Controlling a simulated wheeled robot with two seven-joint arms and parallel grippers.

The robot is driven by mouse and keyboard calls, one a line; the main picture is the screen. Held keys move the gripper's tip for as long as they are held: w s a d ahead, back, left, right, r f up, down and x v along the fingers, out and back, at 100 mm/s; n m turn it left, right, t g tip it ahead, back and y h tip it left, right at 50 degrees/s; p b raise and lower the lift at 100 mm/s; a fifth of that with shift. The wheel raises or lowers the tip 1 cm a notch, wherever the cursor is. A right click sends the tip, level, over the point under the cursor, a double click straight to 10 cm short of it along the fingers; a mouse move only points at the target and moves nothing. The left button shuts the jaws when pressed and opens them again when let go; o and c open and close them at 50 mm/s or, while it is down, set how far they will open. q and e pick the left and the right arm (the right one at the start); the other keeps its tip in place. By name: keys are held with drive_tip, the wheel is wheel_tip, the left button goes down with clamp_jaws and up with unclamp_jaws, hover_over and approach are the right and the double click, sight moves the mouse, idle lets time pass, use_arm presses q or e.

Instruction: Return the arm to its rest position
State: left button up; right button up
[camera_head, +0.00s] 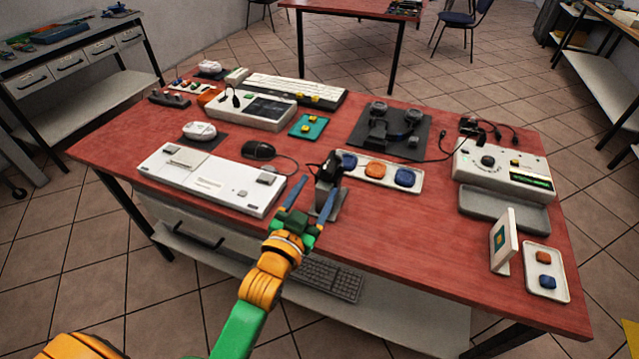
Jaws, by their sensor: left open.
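My left gripper (311,197) is over the front part of the red table (390,235), its two blue fingers spread apart. Nothing shows between the fingertips. Its green and orange arm (262,285) reaches up from the bottom left of the view. A small grey stand with a black piece on top (329,180) stands right at the fingers; I cannot tell whether they touch it. My right gripper is not in view.
A white flat device (215,180) lies left of the gripper, with a black mouse (259,150) behind it. A tray with blue and orange pieces (378,170) lies to the right. A white meter box (503,168) stands farther right.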

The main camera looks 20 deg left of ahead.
use_arm(q)
drive_tip(key=shift+f, duration=0.25)
drive_tip(key=s+a+f+g, duration=0.1)
drive_tip(key=s+f+g, duration=0.6)
drive_tip(key=s+f, duration=0.3)
drive_tip(key=s+f+g, duration=0.7)
drive_tip(key=s+g, duration=0.1)
drive_tip(key=s, duration=0.5)
wheel_tip(320, 180, down, 14)
drive_tip(key=s, duration=0.2)
drive_tip(key=s+a+f+g+p, duration=0.1)
drive_tip(key=s+a+f+g, duration=0.1)
drive_tip(key=s+f, duration=0.8)
drive_tip(key=shift+s+a+f+y, duration=0.15)
drive_tip(key=shift+s+f+y, duration=0.2)
drive_tip(key=shift+s, duration=0.65)
drive_tip(key=shift+w, duration=0.1)
